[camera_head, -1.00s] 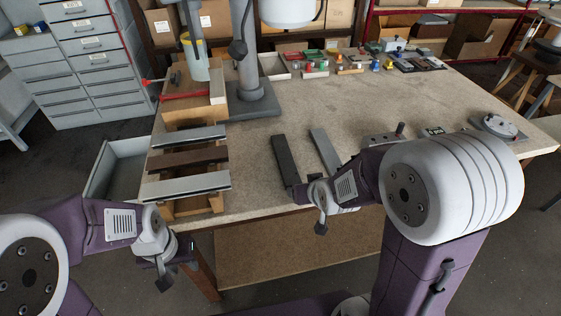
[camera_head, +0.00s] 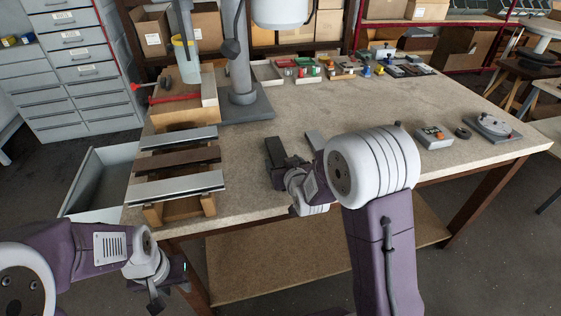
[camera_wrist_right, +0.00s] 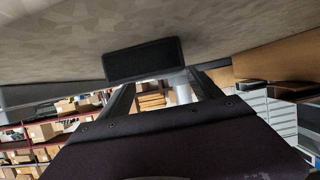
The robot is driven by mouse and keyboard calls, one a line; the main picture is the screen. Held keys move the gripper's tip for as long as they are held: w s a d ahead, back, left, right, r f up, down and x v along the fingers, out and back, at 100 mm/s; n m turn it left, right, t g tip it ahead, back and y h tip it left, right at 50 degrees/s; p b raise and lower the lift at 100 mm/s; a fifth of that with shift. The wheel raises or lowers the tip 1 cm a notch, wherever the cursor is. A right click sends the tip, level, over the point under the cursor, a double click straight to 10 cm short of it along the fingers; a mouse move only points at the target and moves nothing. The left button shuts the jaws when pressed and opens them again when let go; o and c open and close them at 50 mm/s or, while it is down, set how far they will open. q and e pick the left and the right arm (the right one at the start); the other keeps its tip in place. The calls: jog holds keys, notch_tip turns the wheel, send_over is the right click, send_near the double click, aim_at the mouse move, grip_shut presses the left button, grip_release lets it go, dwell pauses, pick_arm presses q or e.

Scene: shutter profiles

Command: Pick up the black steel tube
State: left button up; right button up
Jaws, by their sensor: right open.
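The black steel tube (camera_head: 274,152) lies on the bench top, its near part hidden by my right gripper (camera_head: 279,176). In the right wrist view the tube's dark rectangular end (camera_wrist_right: 143,60) shows ahead, between the lines of the two fingers (camera_wrist_right: 165,88). My right gripper is open at the tube's near end; I cannot tell whether it touches. My left gripper (camera_head: 168,287) hangs at the lower left, off the bench, its fingers apart and empty.
A grey tube (camera_head: 314,139) lies just right of the black one, partly behind my right arm. Silver and brown profiles (camera_head: 178,161) rest on wooden blocks at left. A drill-press column (camera_head: 236,60) stands behind. Small parts fill the bench's back; its middle is clear.

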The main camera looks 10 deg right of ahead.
aim_at(280, 160)
jog(key=x, duration=0.2)
jog(key=shift+w+f, duration=0.15)
jog(key=shift+w, duration=0.05)
jog(key=shift+s, duration=0.1)
jog(key=c, duration=0.3)
grip_shut()
